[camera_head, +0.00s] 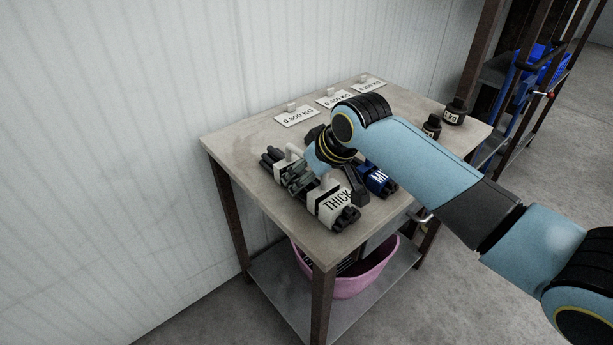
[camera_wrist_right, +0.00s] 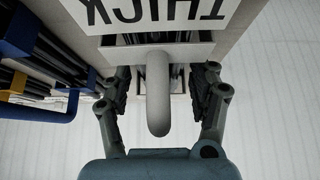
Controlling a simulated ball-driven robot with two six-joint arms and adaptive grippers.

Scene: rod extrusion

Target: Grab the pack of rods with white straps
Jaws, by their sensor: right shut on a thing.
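The pack of dark rods with white straps (camera_head: 329,208) lies on the table, and one strap reads THICK. My right gripper (camera_head: 318,182) is over the pack from above, between its two white straps. In the right wrist view the THICK strap (camera_wrist_right: 150,14) is at the top and a white rounded handle (camera_wrist_right: 158,90) stands up in the middle. The right gripper's fingers (camera_wrist_right: 160,88) are on either side of the pack, shut on it. The rods between the fingers are partly hidden by the handle. My left gripper is in neither view.
A pack with blue straps (camera_head: 378,180) lies close to the right of the white-strapped pack. A pink basket (camera_head: 360,275) is on the shelf below.

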